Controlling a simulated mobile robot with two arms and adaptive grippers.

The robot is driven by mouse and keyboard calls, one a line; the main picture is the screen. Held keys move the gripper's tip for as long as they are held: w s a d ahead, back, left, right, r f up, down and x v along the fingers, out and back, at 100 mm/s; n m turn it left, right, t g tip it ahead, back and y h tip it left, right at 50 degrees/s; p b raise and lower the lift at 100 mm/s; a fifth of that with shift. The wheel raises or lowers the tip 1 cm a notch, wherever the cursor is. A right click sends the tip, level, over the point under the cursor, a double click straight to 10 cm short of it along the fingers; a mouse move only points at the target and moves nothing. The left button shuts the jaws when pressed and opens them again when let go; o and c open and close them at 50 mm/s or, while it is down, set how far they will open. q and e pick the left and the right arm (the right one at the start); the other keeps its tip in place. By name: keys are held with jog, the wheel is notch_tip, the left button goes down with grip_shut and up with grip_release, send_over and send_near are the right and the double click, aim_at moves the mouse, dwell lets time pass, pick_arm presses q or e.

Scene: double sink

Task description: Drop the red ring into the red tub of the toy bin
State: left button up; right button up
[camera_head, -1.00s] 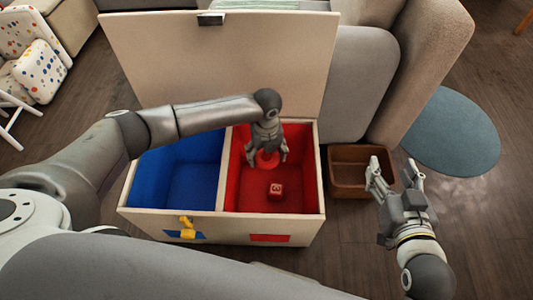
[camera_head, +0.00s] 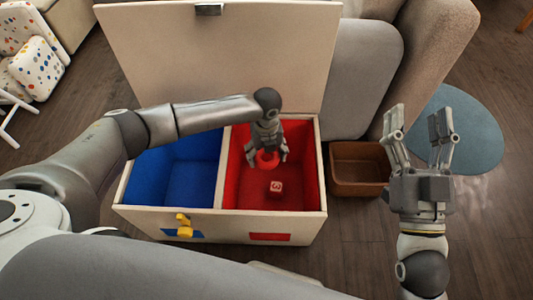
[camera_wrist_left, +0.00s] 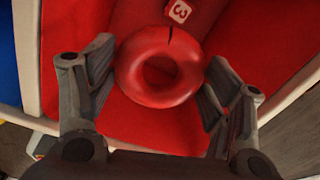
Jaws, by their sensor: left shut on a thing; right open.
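The red ring (camera_wrist_left: 160,68) is between the fingers of my left gripper (camera_wrist_left: 160,92) in the left wrist view. In the head view the ring (camera_head: 267,160) shows under my left gripper (camera_head: 267,155), which is shut on it over the red tub (camera_head: 302,190). I cannot tell how high the ring is above the tub floor. The toy bin (camera_head: 140,213) has its lid (camera_head: 220,60) raised, with the blue tub (camera_head: 180,180) on the left. My right gripper (camera_head: 422,125) is open and empty, to the right of the bin.
A red block with a number (camera_head: 275,188) lies in the red tub; it also shows in the left wrist view (camera_wrist_left: 179,11). A brown box (camera_head: 352,172) stands right of the bin. A grey sofa (camera_head: 365,80) and a round blue mat (camera_head: 470,130) are behind.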

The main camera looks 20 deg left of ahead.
dwell(0.3)
pick_arm(q)
jog(key=o, duration=1.1)
jog(key=shift+c, duration=0.2)
notch_tip(320, 180, up, 12)
jog(key=shift+s+f, duration=0.1)
